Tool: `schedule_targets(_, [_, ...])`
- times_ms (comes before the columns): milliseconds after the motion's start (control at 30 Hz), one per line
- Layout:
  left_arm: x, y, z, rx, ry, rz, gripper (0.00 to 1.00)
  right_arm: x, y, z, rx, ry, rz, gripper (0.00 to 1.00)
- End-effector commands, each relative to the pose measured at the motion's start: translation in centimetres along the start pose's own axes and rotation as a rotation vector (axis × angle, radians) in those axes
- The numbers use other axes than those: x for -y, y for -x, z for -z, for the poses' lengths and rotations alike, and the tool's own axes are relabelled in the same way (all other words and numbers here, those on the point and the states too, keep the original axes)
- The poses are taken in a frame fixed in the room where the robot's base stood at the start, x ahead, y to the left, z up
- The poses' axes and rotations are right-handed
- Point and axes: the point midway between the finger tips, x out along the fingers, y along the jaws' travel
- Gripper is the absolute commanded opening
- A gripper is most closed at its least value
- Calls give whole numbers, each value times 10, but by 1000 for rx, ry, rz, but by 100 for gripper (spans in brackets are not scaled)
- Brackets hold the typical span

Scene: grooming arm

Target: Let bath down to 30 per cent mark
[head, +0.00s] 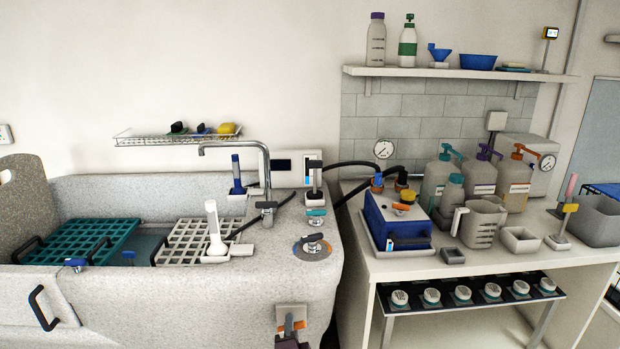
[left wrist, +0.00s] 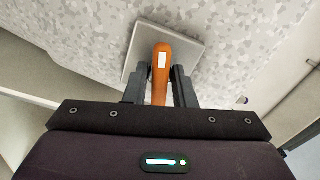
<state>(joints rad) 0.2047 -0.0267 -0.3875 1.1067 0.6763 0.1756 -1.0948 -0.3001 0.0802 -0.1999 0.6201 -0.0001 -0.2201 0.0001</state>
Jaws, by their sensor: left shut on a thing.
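The bath (head: 215,307) is a grey speckled tub on the left of the head view. A little blue-green water (head: 147,243) shows between its teal and white racks. An upright panel (head: 313,168) with a blue bar stands at its back right; its marks are too small to read. An orange lever (head: 298,325) sits on a square metal plate (head: 291,311) on the tub's front, low in the head view. My left gripper (head: 286,337) is shut on this lever. The left wrist view shows the lever (left wrist: 161,72) between both fingers, in front of the plate (left wrist: 190,49). My right gripper is out of view.
A tap (head: 265,165), a white shower head (head: 213,225) and a round control (head: 312,247) stand on the tub's rim. To the right, a bench (head: 400,268) carries a blue machine (head: 397,220), bottles and jugs. Dark hoses run from the machine to the tub.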

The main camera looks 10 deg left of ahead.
Motion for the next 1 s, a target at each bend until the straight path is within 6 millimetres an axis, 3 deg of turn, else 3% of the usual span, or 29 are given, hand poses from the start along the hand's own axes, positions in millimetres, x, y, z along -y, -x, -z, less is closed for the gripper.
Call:
schedule_targets(300, [-1, 1, 0, -1, -221, -6, 0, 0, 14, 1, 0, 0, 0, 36])
schedule_targets(733, [-1, 1, 0, -1, -295, -6, 0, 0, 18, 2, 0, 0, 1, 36])
schedule_targets(767, [-2, 1, 0, 0, -298, -6, 26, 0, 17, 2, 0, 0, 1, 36])
schedule_targets(800, [-3, 1, -1, 0, -295, -6, 31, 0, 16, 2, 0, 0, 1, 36])
schedule_targets(900, [-2, 1, 0, 0, -293, -4, 41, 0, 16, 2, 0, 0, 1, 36])
schedule_targets(1000, [-1, 1, 0, 0, -292, -3, 41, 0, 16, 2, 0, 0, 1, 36])
